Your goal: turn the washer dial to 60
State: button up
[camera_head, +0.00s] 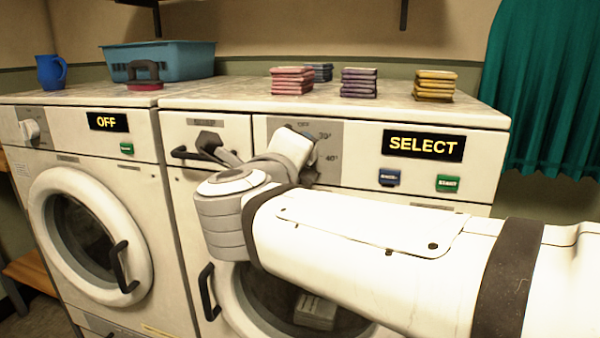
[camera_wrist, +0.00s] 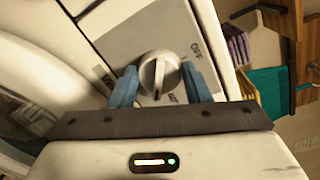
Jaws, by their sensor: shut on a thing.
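The washer dial (camera_wrist: 158,66) is a round pale knob with a raised ridge, on a grey panel lettered OFF. In the wrist view, my gripper (camera_wrist: 161,76) has its two blue fingers shut on the dial, one on each side. In the head view, my wrist covers the dial, and a bit of my gripper (camera_head: 310,150) shows beside the OFF, 30 and 40 marks. The washer (camera_head: 345,178) is the right-hand machine, and its display (camera_head: 424,143) reads SELECT. A 60 mark is not readable in either view.
A blue button (camera_head: 389,177) and a green button (camera_head: 447,183) sit under the display. A second washer (camera_head: 120,180) at left reads OFF. On top are a blue jug (camera_head: 51,72), a teal bin (camera_head: 190,62), a red-based brush (camera_head: 143,86) and several folded cloth stacks (camera_head: 292,81).

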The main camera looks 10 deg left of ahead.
jog(key=shift+f+m+b, duration=0.25)
jog(key=shift+m+b, duration=0.85)
jog(key=shift+m, duration=0.1)
jog(key=shift+d+r+m+y+b, duration=0.15)
jog(key=shift+m+y+b, duration=0.15)
jog(key=shift+m+b, duration=0.7)
jog(key=o, duration=1)
jog(key=shift+r, duration=0.1)
jog(key=s+p, duration=0.2)
jog(key=s, duration=0.5)
jog(key=shift+s+r, duration=0.15)
jog(key=shift+s, duration=0.25)
